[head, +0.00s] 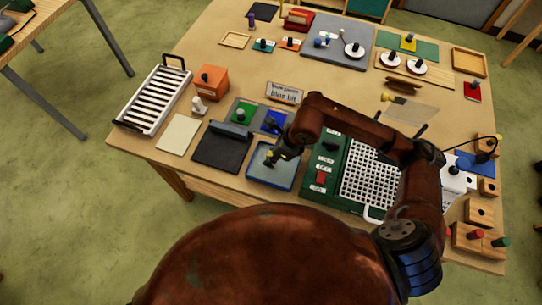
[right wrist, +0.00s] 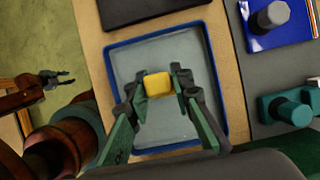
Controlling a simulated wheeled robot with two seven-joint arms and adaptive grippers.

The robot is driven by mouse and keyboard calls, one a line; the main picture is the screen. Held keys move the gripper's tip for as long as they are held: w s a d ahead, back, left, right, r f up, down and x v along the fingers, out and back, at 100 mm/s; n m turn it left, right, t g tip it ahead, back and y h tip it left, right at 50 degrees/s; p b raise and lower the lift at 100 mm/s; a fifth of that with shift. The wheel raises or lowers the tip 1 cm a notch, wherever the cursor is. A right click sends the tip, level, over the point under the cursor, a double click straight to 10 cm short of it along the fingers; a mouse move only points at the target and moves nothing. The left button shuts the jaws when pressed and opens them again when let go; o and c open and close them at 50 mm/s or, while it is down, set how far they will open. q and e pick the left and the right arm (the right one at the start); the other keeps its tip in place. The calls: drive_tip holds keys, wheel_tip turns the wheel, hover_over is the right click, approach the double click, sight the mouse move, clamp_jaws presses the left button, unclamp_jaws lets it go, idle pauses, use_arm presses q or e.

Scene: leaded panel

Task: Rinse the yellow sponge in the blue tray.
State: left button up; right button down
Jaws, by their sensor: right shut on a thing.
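The blue tray (head: 253,175) lies near the front edge of the table, with a blue rim and a pale grey-blue inside; it also shows in the right wrist view (right wrist: 223,108). My right gripper (right wrist: 159,84) is shut on the yellow sponge (right wrist: 158,84), one finger on each side of it. In the head view my right gripper (head: 270,158) is over the tray and hides most of the sponge. I cannot tell whether the sponge touches the tray floor. My left gripper (right wrist: 60,78) shows small at the left of the right wrist view, away from the tray; its opening is unclear.
A dark grey mat (head: 221,150) lies left of the tray. A green board with a white grid (head: 368,178) stands close on its right. Green and blue pads with knobs (head: 243,112) lie behind it. A white slatted rack (head: 156,98) is at the far left.

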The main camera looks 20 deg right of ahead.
drive_tip(key=shift+s+d, duration=0.2)
drive_tip(key=shift+d, duration=0.15)
idle(0.3)
drive_tip(key=shift+r, duration=0.1)
idle(1.1)
drive_tip(key=shift+r+p, duration=1.05)
drive_tip(key=shift+r, duration=1.35)
drive_tip(key=shift+r, duration=0.1)
drive_tip(key=shift+r+p, duration=0.5)
drive_tip(key=shift+r, duration=0.95)
